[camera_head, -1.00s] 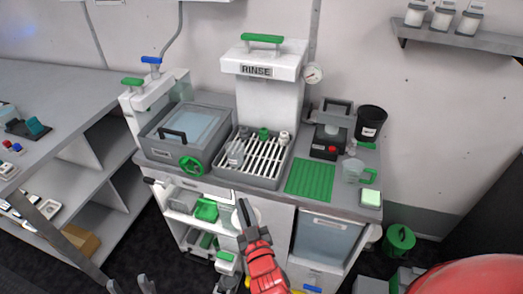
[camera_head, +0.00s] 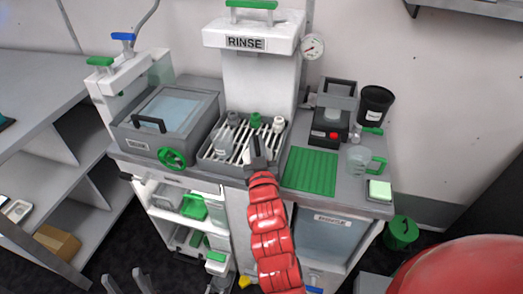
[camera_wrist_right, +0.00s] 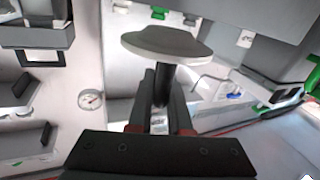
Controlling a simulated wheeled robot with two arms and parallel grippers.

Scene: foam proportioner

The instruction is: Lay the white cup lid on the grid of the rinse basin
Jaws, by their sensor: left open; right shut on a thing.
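The white cup lid (camera_wrist_right: 165,42) shows in the right wrist view as a pale round disc with a dark stem. My right gripper (camera_wrist_right: 162,85) is shut on that stem. In the head view my right gripper (camera_head: 257,148) is over the front right part of the rinse basin (camera_head: 215,165). I cannot make out the lid there, nor whether it touches the grid (camera_head: 240,153). My left gripper (camera_head: 127,280) is open and empty at the bottom left, away from the counter.
A clear container (camera_head: 222,143), a green-topped item (camera_head: 256,120) and a white-topped item (camera_head: 279,123) occupy the basin. The rinse head (camera_head: 248,43) overhangs behind. A green mat (camera_head: 310,170) lies bare to the right; a lidded grey tank (camera_head: 130,142) stands left.

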